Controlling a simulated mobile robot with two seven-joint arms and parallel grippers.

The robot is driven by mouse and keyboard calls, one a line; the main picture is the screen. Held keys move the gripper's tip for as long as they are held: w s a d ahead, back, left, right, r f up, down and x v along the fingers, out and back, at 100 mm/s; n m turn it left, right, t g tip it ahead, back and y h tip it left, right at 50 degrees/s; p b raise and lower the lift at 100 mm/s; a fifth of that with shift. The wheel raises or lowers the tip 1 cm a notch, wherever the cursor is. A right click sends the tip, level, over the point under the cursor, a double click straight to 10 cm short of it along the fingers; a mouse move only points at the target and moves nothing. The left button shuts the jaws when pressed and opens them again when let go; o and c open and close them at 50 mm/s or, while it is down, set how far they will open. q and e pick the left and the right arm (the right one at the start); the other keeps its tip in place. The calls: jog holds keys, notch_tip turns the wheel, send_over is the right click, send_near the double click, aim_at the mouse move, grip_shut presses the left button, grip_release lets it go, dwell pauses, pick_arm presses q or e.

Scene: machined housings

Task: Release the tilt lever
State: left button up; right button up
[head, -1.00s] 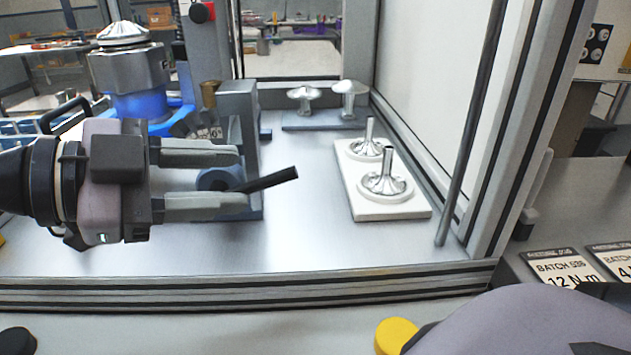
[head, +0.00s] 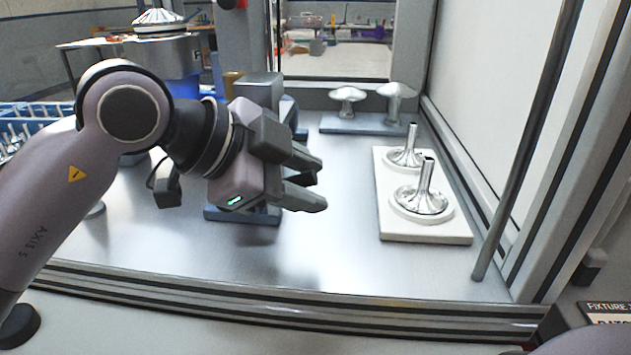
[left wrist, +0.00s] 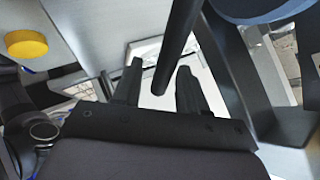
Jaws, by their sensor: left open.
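The tilt lever is a black rod; in the left wrist view the tilt lever (left wrist: 181,42) comes down from the top edge, its end between the two fingers. In the head view most of it is hidden behind my gripper. My left gripper (head: 317,184) is open, its fingers pointing right in front of the tilt fixture (head: 262,88). The fingers also show in the left wrist view (left wrist: 160,80), apart on either side of the lever's end; I cannot tell whether they touch it. The fixture's blue base (head: 240,216) shows below my gripper. My right gripper is not in view.
A white board (head: 445,232) holds two shiny metal parts on the right. Two mushroom-shaped parts stand on a grey-blue plate (head: 362,126) at the back. A dark slanted rod (head: 527,140) and frame post bound the right side. The metal floor between gripper and board is clear.

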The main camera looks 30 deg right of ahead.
pick_arm(q)
jog(key=shift+x, duration=0.95)
grip_shut()
jog(key=r+h, duration=0.1)
jog(key=a+r+n+g+h, duration=0.1)
jog(key=w+r+h, duration=0.1)
jog(key=shift+a+r+g, duration=0.15)
jog(key=shift+r+g, duration=0.15)
jog(key=shift+r, duration=0.1)
grip_release()
